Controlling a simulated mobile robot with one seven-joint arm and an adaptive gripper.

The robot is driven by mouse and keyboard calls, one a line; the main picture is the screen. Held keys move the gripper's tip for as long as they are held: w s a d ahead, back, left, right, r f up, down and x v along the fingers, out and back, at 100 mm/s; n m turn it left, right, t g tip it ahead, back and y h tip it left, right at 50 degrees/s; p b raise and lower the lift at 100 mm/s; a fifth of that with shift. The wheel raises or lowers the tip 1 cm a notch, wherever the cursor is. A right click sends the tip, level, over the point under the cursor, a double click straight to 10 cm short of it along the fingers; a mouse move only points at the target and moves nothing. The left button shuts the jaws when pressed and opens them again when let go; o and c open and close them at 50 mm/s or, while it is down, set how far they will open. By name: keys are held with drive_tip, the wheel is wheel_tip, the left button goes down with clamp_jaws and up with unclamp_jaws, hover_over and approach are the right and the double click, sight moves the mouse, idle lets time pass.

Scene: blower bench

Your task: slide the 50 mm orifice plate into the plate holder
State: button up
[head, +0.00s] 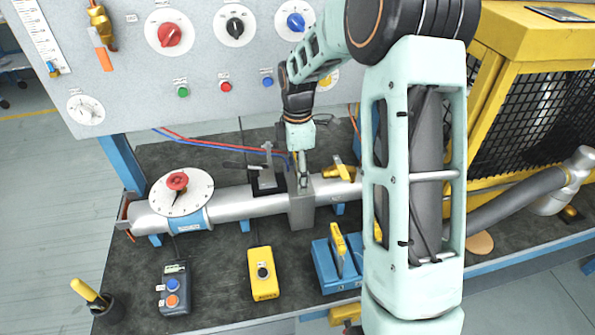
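The plate holder (301,212) is a grey block set in the silver pipe in the middle of the bench. My gripper (303,172) points down right above the holder, its fingertips at or close to its top. The fingers are small and seen from behind, so I cannot tell whether they are shut or whether a plate is between them. A blue rack (325,273) stands in front of the pipe, right of the holder. A plate with a yellow handle (338,242) stands upright in it. Its size marking is not readable.
A dial with a red knob (177,182) sits on the pipe at left. The control panel (215,70) rises behind; a yellow caged machine (530,95) is at right.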

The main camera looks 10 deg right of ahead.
drive_tip(key=shift+r+p, duration=0.35)
drive_tip(key=o, duration=1.5)
wheel_tip(320, 180, up, 12)
drive_tip(key=shift+f, duration=0.15)
